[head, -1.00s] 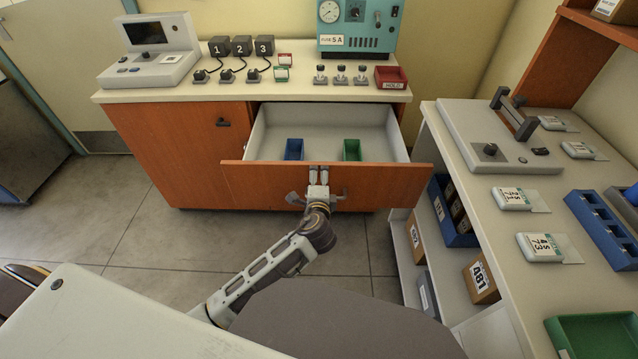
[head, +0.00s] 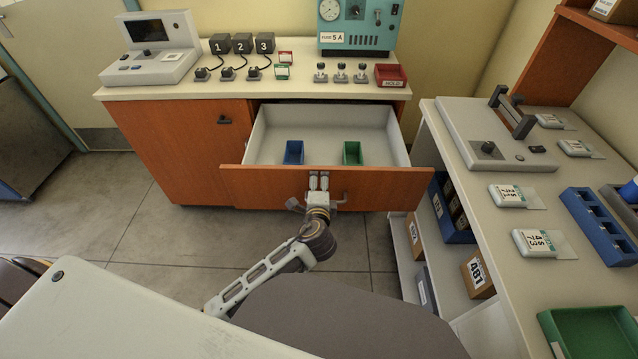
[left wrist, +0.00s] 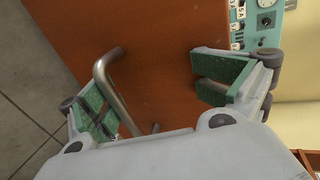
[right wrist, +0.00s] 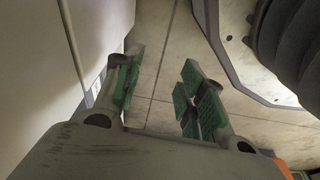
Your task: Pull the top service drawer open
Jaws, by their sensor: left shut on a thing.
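The top drawer (head: 268,185) has an orange-brown front and a pale inside. It stands well out from the cabinet under the counter. A small blue bin (head: 293,152) and a small green bin (head: 352,152) sit inside it. My left gripper (head: 319,178) is at the middle of the drawer front, shut on its metal bar handle. In the left wrist view the handle (left wrist: 109,82) passes between the fingers, close beside the left-hand one. In the head view the gripper partly hides the handle. My right gripper (right wrist: 160,98) shows only in its wrist view, open and empty above the floor.
The counter (head: 290,92) carries a console, numbered blocks, a teal panel (head: 360,25) and a red tray (head: 391,76). A side bench (head: 478,200) with labelled packs stands close to the drawer's right end. Floor is clear left of my arm.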

